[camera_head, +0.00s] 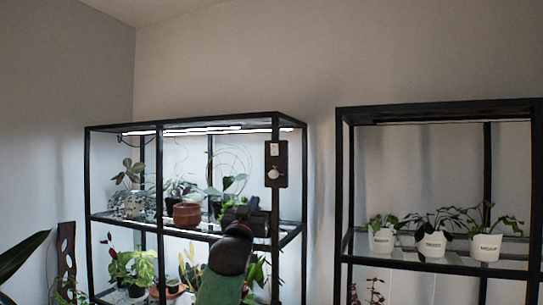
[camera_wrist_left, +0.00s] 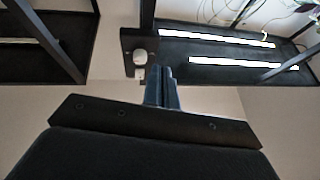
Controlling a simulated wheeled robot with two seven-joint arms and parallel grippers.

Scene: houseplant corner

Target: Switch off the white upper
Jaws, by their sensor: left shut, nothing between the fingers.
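The upper light (camera_head: 190,131) of the left shelf is lit white under the top board. Its two bright strips also show in the left wrist view (camera_wrist_left: 240,64). A dark switch panel (camera_head: 282,165) is on the front right post of that shelf, with a small white piece (camera_head: 274,149) at its top and a white rounded knob (camera_head: 273,173) below. The knob also shows in the left wrist view (camera_wrist_left: 139,57), just beyond and left of the fingertips. My left gripper (camera_head: 243,213) is shut and empty, below and left of the panel, seemingly apart from it. My right gripper is out of view.
The left shelf (camera_head: 86,180) holds several plants, with a terracotta pot (camera_head: 187,214) beside my left gripper. A second black shelf (camera_head: 340,200) stands at right with several white pots (camera_head: 432,245). A dark panel with holes (camera_head: 67,250) stands at far left. Wall shows between the shelves.

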